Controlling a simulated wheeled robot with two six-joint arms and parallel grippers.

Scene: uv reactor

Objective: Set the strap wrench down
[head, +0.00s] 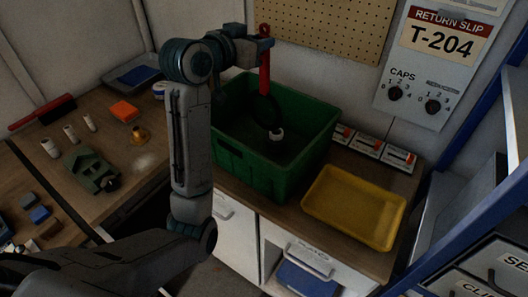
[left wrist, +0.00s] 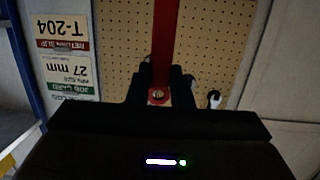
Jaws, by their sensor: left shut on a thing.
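The strap wrench (head: 265,76) has a red handle and a dark strap loop at its lower end. It hangs handle-up over the green crate (head: 240,170). My left gripper (head: 262,42) is shut on the top of the handle. In the left wrist view the red handle (left wrist: 163,40) runs out from between the dark fingers (left wrist: 160,88). The strap loop is dark against the crate's inside, so I cannot tell whether it touches anything there. My right gripper is not in view.
A small white ring-like part (head: 276,134) shows inside the crate. An empty yellow tray (head: 318,210) lies right of it on the bench. Small boxes (head: 368,147) line the wall behind. An orange block (head: 124,111) and a green device (head: 90,168) are on the left bench.

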